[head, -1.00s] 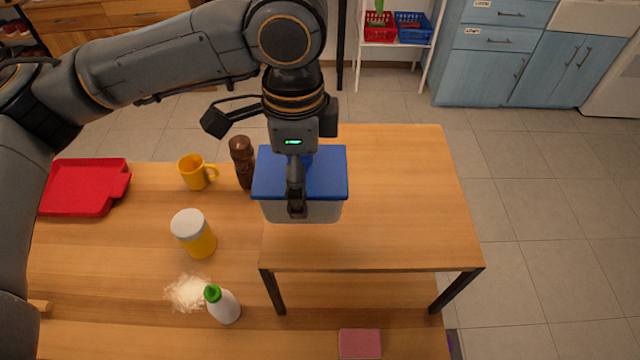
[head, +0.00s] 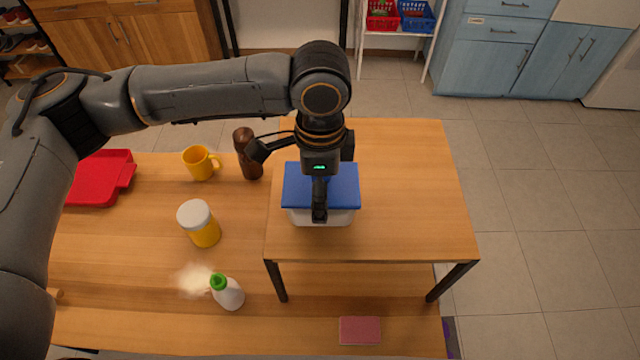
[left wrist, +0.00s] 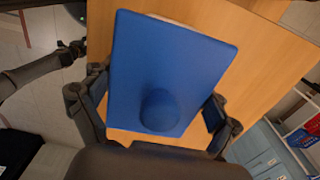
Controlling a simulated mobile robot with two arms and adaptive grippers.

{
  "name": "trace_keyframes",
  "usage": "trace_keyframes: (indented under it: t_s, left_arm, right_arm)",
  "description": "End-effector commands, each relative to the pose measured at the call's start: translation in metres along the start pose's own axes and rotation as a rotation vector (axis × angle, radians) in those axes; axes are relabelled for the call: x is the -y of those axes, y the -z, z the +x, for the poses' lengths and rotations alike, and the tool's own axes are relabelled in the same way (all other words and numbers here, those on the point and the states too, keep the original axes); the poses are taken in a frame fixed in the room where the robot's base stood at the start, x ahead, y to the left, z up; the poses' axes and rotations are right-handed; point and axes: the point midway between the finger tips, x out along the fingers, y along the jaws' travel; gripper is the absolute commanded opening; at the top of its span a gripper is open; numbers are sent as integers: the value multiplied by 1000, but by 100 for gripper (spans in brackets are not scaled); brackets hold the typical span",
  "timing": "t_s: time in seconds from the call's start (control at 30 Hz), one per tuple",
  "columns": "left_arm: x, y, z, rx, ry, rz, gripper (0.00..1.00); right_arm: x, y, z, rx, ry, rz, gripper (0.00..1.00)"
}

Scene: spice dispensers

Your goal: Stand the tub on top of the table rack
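The tub, with a blue lid (head: 335,181) and a pale body (head: 340,217), is upright over the front left part of the table rack (head: 410,205), a raised wooden top on dark legs. Its base is at or just above the surface; I cannot tell contact. My left gripper (head: 319,205) is over it, one finger at its front, the far finger hidden.
Left of the rack stand a brown grinder (head: 248,155), a yellow mug (head: 200,163), a yellow jar (head: 199,223), a green-capped bottle (head: 228,292) and a red tray (head: 98,180). A pink block (head: 360,330) lies in front. The rack's right half is clear.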

Motion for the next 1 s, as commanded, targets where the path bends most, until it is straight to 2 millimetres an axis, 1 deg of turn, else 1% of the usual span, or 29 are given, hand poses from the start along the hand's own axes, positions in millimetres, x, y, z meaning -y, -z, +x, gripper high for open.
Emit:
trace_keyframes:
  t_s: [0.37,0.47,0.53,0.67,0.9,1.0]
  left_arm:
    - [0,0,-1,0,0,-1,100]
    - [0,0,-4,-1,1,-1,100]
    - [0,0,-11,-1,1,-1,100]
    - [1,1,-34,-3,4,-2,100]
    - [1,1,-85,-1,3,-2,100]
    - [1,0,-102,-1,2,-2,100]
  right_arm:
    - [1,-1,0,2,1,1,40]
    - [2,-1,2,2,2,1,40]
    - [3,-1,4,1,3,1,40]
    - [5,-1,12,1,6,2,40]
    - [6,-2,23,0,7,2,40]
    - [6,-2,26,0,7,2,40]
